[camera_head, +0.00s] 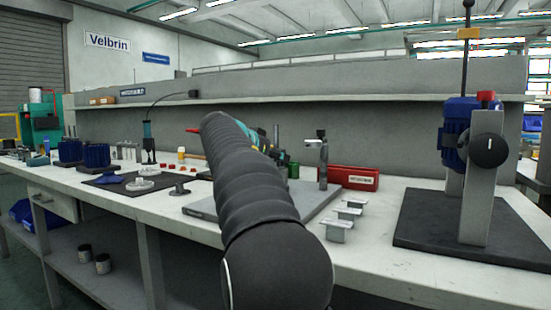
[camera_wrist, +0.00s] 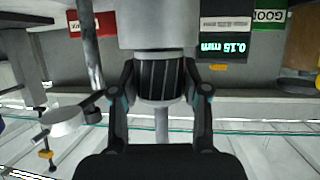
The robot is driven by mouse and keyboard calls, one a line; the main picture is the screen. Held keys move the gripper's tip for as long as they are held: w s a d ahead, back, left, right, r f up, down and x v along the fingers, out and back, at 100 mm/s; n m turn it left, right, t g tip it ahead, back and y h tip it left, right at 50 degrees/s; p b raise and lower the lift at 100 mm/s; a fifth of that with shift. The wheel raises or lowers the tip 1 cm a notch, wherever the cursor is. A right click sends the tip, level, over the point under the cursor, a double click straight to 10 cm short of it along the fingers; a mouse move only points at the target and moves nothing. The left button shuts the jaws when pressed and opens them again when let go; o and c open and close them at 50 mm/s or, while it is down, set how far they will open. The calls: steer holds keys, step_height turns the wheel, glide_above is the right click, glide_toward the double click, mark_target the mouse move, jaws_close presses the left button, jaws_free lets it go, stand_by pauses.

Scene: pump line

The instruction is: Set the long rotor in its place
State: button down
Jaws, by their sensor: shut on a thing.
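My gripper (camera_wrist: 160,82) shows in the wrist view, with one finger on each side of a dark ribbed cylinder with a pale shaft, which I take for the long rotor (camera_wrist: 160,78). It is shut on this part. The wrist picture is upside down, with the ceiling at the bottom. A wide pale grey cylinder (camera_wrist: 158,22) meets the ribbed part on the side away from the shaft; I cannot tell whether they touch or are joined.
A red box (camera_head: 347,178) and grey post (camera_head: 323,160) stand on the bench behind my arm. Several small metal blocks (camera_head: 345,216) lie at its right. A press (camera_head: 482,170) stands on a dark mat farther right. A display (camera_wrist: 222,47) reads 0.15 mm.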

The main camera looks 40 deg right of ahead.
mark_target(275, 142)
steer(key=shift+f+b, duration=0.35)
steer(key=shift+f, duration=0.05)
steer(key=shift+r, duration=0.1)
steer(key=c, duration=0.7)
jaws_free()
steer(key=o, duration=0.5)
steer(key=shift+c, duration=0.2)
steer(key=shift+r+p, duration=2.1)
steer(key=shift+r, duration=0.35)
